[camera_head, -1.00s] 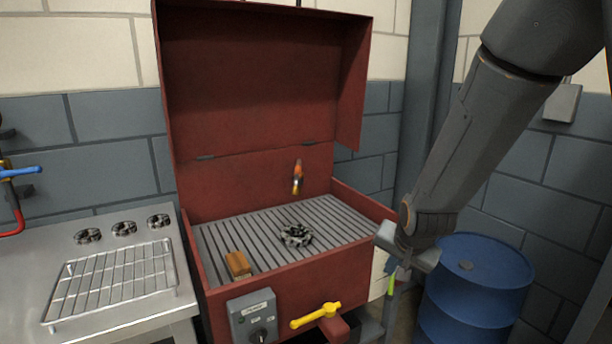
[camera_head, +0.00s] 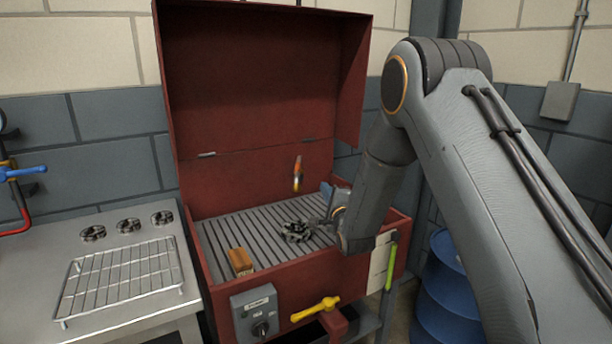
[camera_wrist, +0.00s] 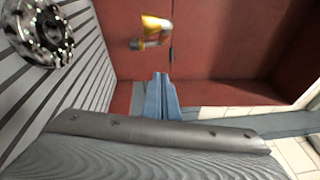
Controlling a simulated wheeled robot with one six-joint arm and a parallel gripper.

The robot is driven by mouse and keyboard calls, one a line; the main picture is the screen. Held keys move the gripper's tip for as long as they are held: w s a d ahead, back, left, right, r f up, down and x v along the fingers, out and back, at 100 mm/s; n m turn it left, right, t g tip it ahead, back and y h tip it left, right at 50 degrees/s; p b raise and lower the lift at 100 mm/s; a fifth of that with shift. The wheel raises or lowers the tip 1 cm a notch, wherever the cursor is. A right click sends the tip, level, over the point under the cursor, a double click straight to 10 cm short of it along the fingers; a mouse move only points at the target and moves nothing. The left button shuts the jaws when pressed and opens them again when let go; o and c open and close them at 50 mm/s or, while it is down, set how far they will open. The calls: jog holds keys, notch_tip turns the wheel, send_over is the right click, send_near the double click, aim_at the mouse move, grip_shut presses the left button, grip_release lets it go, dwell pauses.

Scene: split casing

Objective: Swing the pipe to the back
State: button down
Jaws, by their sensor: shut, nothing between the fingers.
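A short orange-and-yellow piece with a grey end (camera_head: 297,175) shows against the back wall of the open red casing. It also shows in the wrist view (camera_wrist: 152,31). A red bent pipe (camera_head: 20,229) under a blue lever stands at the left edge of the head view; I cannot tell which of these is the task's pipe. My gripper (camera_head: 331,205) is inside the casing at its right side, partly hidden by my arm. In the wrist view its fingers (camera_wrist: 161,97) are shut and empty, apart from the orange-and-yellow piece.
A dark round toothed part (camera_head: 296,231) lies on the slatted floor left of my gripper. An orange-brown block (camera_head: 240,262) lies front left. The red casing (camera_head: 265,80) has a tall raised lid and side walls. A yellow handle (camera_head: 316,309) is in front; a blue drum (camera_head: 445,300) stands right.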

aim_at(298, 175)
jog(key=w+a+r+p, duration=0.1)
jog(key=w+a+p, duration=0.3)
jog(key=w+a, duration=0.3)
jog(key=shift+w, duration=1.1)
jog(key=shift+r, duration=0.1)
